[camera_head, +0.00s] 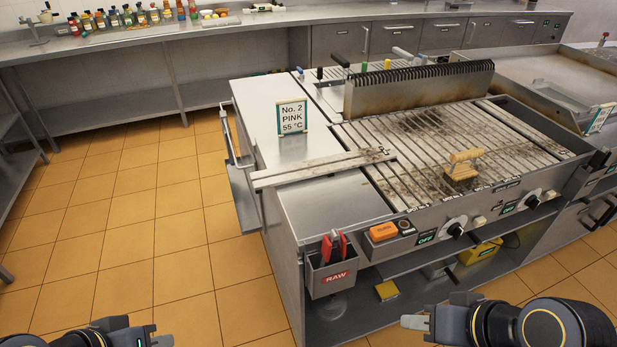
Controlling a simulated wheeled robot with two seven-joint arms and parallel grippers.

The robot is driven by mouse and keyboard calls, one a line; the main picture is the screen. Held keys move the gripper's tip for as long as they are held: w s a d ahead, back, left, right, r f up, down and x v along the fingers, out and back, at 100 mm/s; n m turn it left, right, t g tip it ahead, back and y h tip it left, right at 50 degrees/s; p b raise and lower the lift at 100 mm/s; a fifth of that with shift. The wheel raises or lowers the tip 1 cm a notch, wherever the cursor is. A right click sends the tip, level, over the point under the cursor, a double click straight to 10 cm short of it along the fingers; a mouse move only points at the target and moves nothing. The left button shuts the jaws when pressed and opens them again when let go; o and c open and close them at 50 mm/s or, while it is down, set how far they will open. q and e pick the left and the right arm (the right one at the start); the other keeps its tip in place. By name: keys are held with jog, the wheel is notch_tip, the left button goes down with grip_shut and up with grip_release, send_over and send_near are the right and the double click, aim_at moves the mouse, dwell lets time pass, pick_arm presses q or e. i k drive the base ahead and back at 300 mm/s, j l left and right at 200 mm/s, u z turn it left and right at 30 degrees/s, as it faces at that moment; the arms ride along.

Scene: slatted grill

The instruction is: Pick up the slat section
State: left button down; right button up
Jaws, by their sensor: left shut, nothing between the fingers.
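A long pale slat section (320,168) with dark stains at its right end lies crosswise. Its left part rests over the steel side counter and its right end lies over the left edge of the slatted grill (440,150). My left gripper (152,336) is at the bottom left edge, low in front of the floor, shut and empty, far from the slat section. My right gripper (416,320) is at the bottom right, in front of the grill unit's lower shelf and apart from the slat section. Its finger gap cannot be made out.
A wooden-handled scraper or brush (461,168) lies on the grill. A sign (292,116) reading "No. 2 PINK 55 °C" stands behind the slat section. A bin (332,276) marked RAW holds red-handled tongs on the front. Tiled floor (150,210) is clear at left.

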aim_at(328, 165)
jog(key=i+j+z, duration=0.1)
jog(key=j+z, duration=0.15)
jog(key=j, duration=0.55)
jog(key=j+z, duration=0.3)
jog(key=j, duration=0.5)
jog(key=i+j+z, duration=0.35)
jog(key=j, duration=0.35)
jog(key=i+j+z, duration=0.15)
jog(key=i+j, duration=0.15)
jog(key=i+j+z, duration=0.1)
jog(key=i, duration=0.3)
jog(key=i+j+z, duration=0.1)
jog(key=i, duration=0.25)
